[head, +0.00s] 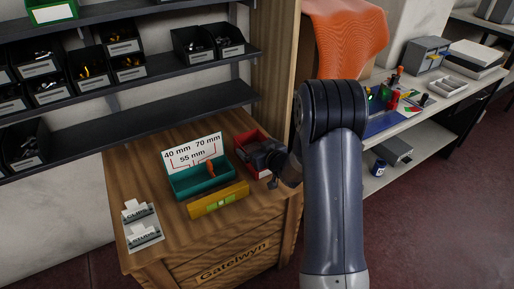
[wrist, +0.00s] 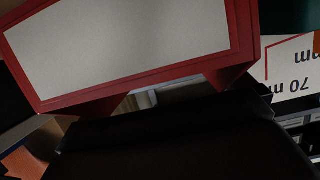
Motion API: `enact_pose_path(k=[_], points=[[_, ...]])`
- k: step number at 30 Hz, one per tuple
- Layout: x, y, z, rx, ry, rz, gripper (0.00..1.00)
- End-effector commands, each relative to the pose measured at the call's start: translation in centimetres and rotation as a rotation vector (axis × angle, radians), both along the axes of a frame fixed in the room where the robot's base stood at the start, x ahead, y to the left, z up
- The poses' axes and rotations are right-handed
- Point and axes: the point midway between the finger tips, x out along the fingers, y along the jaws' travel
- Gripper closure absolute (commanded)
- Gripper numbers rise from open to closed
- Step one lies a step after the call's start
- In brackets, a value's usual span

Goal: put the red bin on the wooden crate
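The red bin (head: 246,141) is at the right part of the wooden crate's top (head: 150,176), beside a teal bin. I cannot tell whether it rests on the wood or hangs just above it. In the wrist view the red bin (wrist: 245,22) is very close, tilted, with a pale panel framed in red. My gripper (head: 268,158) is at the red bin's right front side. In the wrist view its dark parts cover the lower middle, right against the bin. The fingertips are not clear, so I cannot tell whether they grip it.
The teal bin (head: 190,186), with a white board (head: 192,150) behind it, and a yellow level (head: 218,200) stand left of the red bin. Two small label stands (head: 142,236) are at the crate's left. Shelves of dark bins (head: 120,60) hang behind. A workbench (head: 410,125) is at right.

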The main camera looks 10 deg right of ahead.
Motion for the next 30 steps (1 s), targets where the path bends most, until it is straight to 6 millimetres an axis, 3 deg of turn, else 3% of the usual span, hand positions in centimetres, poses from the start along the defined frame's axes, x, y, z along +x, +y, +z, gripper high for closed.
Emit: enact_pose_path(k=[6,21,30], points=[[0.0,0.0,0.6,0.000,0.000,0.000,0.00],[-8.9,-2.9,3.3,0.000,0.000,-0.002,0.00],[-10.9,-3.6,3.9,0.000,-0.001,-0.001,0.00]])
